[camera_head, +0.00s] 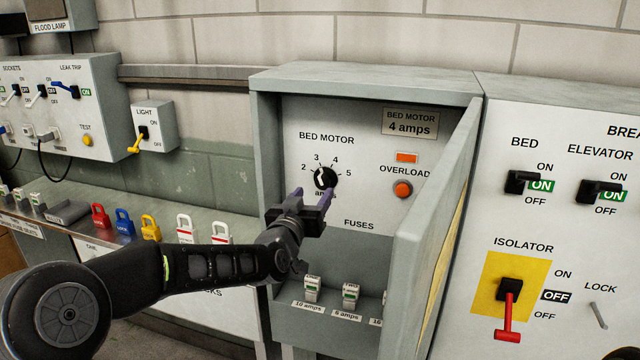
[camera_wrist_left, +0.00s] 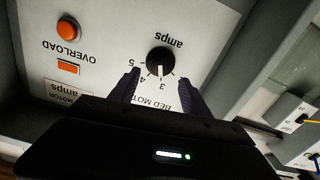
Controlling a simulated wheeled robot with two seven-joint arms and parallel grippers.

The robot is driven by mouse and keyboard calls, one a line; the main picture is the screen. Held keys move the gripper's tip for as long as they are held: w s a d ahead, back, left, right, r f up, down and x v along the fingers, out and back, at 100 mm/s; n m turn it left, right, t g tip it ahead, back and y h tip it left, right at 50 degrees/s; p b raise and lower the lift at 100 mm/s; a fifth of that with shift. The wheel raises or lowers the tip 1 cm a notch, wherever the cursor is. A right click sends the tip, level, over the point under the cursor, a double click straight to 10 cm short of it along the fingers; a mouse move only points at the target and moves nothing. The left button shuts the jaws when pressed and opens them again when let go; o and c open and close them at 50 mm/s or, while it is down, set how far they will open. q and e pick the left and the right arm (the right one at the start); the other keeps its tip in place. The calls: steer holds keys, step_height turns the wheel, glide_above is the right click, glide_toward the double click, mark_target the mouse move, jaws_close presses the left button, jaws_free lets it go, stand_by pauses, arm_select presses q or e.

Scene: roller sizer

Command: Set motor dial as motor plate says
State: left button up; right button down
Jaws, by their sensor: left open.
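The motor dial (camera_head: 325,178) is a round black knob with a white pointer, on the panel inside the open grey box. Its scale runs from 2 to 5 amps, and the pointer appears to be near 3. It also shows upside down in the left wrist view (camera_wrist_left: 160,61). The motor plate (camera_head: 410,124), above right of the dial, reads "BED MOTOR 4 amps". My left gripper (camera_head: 313,196) is open, its dark purple fingers just in front of the dial and apart from it. The dial lies beyond the gap between the fingertips (camera_wrist_left: 160,78). My right gripper is out of view.
The box door (camera_head: 431,240) stands open on the right. An orange overload button (camera_head: 402,189) is right of the dial. Fuses (camera_head: 312,288) sit below. The breaker panel (camera_head: 560,250) is right of the door; padlocks (camera_head: 125,220) stand on the left shelf.

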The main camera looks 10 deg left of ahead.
mark_target(322, 183)
arm_select(q)
steer(key=w, duration=0.1)
steer(key=w+p, duration=0.1)
steer(key=w, duration=0.1)
steer(key=w+p, duration=0.1)
steer(key=w, duration=0.1)
steer(key=shift+w+d, duration=0.1)
steer(key=shift+d, duration=0.15)
steer(key=shift+w, duration=0.4)
steer(key=shift+c, duration=0.2)
jaws_close()
